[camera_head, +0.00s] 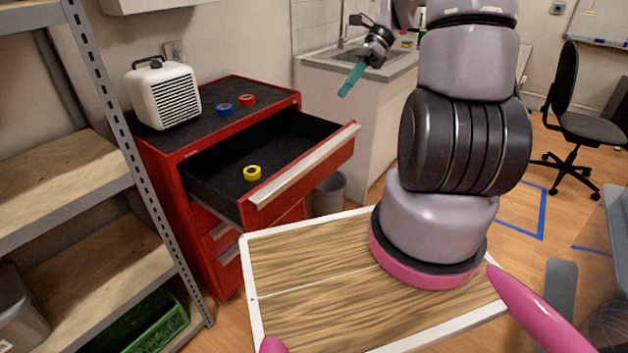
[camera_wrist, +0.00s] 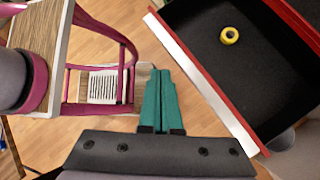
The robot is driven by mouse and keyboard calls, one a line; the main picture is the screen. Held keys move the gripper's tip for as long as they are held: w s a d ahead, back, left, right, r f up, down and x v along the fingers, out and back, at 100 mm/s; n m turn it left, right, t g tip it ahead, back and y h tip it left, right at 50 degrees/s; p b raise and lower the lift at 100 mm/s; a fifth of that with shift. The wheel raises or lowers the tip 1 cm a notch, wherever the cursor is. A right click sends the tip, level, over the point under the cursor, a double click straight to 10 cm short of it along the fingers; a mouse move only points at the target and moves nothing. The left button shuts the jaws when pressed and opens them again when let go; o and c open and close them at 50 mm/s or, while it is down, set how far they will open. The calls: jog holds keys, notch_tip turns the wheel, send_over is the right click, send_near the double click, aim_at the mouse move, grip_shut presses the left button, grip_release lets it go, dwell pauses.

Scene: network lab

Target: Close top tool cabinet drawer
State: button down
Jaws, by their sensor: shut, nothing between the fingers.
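The red tool cabinet (camera_head: 165,160) stands left of centre in the head view. Its top drawer (camera_head: 300,172) is pulled far out, with a pale handle strip along its front. A yellow tape roll (camera_head: 252,173) lies inside; it also shows in the wrist view (camera_wrist: 229,35). My gripper (camera_head: 352,78), with teal fingers, is in the air to the right of and above the drawer in the head view. In the wrist view my gripper (camera_wrist: 161,75) is shut and empty. The drawer front (camera_wrist: 203,78) is to the right of the fingers, apart from them.
A white heater-like box (camera_head: 163,95), a blue tape roll (camera_head: 224,109) and a red one (camera_head: 247,100) sit on the cabinet top. A metal shelf (camera_head: 125,150) stands at left. A sink counter (camera_head: 365,110) and a grey bin (camera_head: 329,190) are beyond the drawer.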

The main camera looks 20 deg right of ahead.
jog(key=w+d+f+m+y, duration=0.1)
jog(key=d+f+m+y, duration=0.2)
jog(key=f, duration=0.5)
jog(key=w+d+f+m+y, duration=0.1)
jog(key=f+m+y, duration=0.1)
jog(key=f+m, duration=0.5)
jog(key=m+t+y, duration=0.5)
jog(key=m, duration=0.3)
send_near(301, 180)
jog(key=s+a, duration=0.2)
jog(key=a, duration=0.2)
jog(key=shift+w+a, duration=0.45)
jog(key=shift+w, duration=0.3)
jog(key=shift+w+a, duration=0.45)
jog(key=shift+w, duration=0.25)
jog(key=shift+w+a, duration=0.1)
